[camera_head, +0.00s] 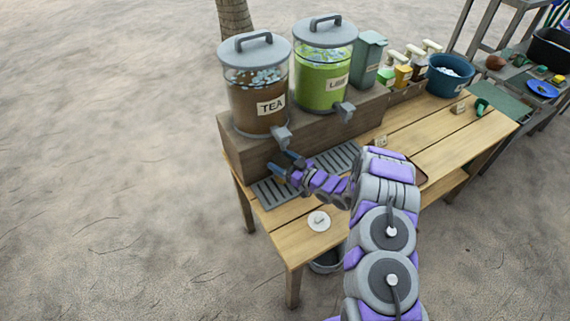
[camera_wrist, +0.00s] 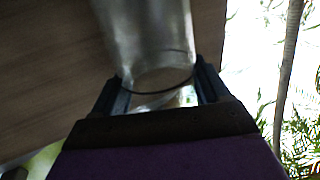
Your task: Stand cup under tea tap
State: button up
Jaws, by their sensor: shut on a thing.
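The tea dispenser (camera_head: 258,88), labelled TEA and filled with brown liquid, stands on a wooden riser. Its grey tap (camera_head: 281,134) juts out from the riser's front above a grey drip tray (camera_head: 272,193). My gripper (camera_head: 284,163) is just below and beside this tap, over the tray. In the wrist view my gripper (camera_wrist: 160,92) is shut on a clear cup (camera_wrist: 150,40), one finger on each side. The cup is mostly hidden in the head view. I cannot tell whether its base touches the tray.
The lime dispenser (camera_head: 323,75) with its own tap (camera_head: 345,111) and a second drip tray (camera_head: 335,158) stand to the right. A white disc (camera_head: 319,220) lies on the table's front. Small bottles (camera_head: 402,76) and a blue tub (camera_head: 450,76) stand farther right.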

jog(key=shift+a+f, duration=0.55)
jog(key=shift+a+r, duration=0.1)
jog(key=shift+d, duration=0.25)
jog(key=o, duration=1.4)
jog(key=d, duration=0.2)
jog(key=shift+d+r, duration=0.2)
jog(key=shift+d, duration=0.2)
jog(key=shift+o, duration=0.2)
jog(key=shift+a+f, duration=0.15)
jog(key=shift+a, duration=0.85)
jog(key=shift+p+v, duration=1.2)
jog(key=shift+v, duration=5.05)
jog(key=w+d+r+m+h, duration=0.2)
jog(key=w+d+r+h, duration=0.5)
jog(key=r+h, duration=0.1)
jog(key=s+d+r+m+g+h, duration=0.2)
jog(key=s+d+r+m+h, duration=0.2)
jog(key=s+d+r+h, duration=0.45)
jog(key=s+a+r+m+g, duration=0.1)
jog(key=s+a+r+g, duration=0.1)
jog(key=s, duration=1.2)
jog(key=s+a+r+m+g+y, duration=0.1)
jog(key=s+r+g, duration=0.3)
jog(key=s, duration=0.9)
jog(key=s+a+r+m+g, duration=0.3)
jog(key=s+r, duration=0.2)
jog(key=s, duration=0.9)
jog(key=shift+s+a+r+g, duration=0.2)
jog(key=shift+s+r+g, duration=0.1)
jog(key=shift+s, duration=0.05)
